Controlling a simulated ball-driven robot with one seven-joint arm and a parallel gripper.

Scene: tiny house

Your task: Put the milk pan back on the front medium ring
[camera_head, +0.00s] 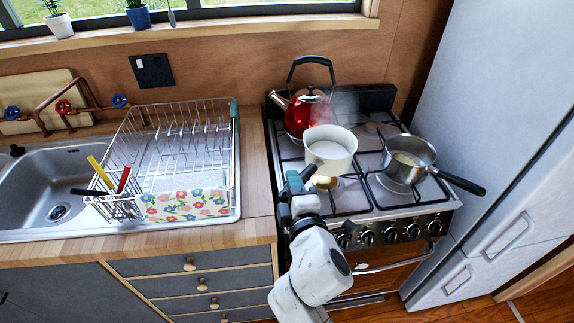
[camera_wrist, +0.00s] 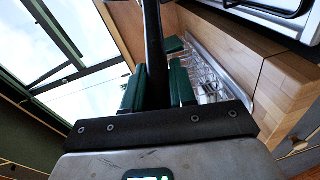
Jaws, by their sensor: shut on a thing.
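The cream milk pan (camera_head: 331,150), with pale contents and steam above it, is at the front left of the hob, upright or nearly so. My gripper (camera_head: 297,182) is at its left, shut on a dark handle (camera_wrist: 153,40), which rises between the green finger pads (camera_wrist: 157,88) in the wrist view. The pan looks raised above the front left ring (camera_head: 345,192), though its gap to the grate is hard to judge. The pan's body does not show in the wrist view.
A steel saucepan (camera_head: 407,160) stands on the hob's right, its handle pointing front right. A red kettle (camera_head: 303,116) stands close behind the milk pan. A dish rack (camera_head: 180,150) is on the left counter, and a tall fridge (camera_head: 500,110) at the right.

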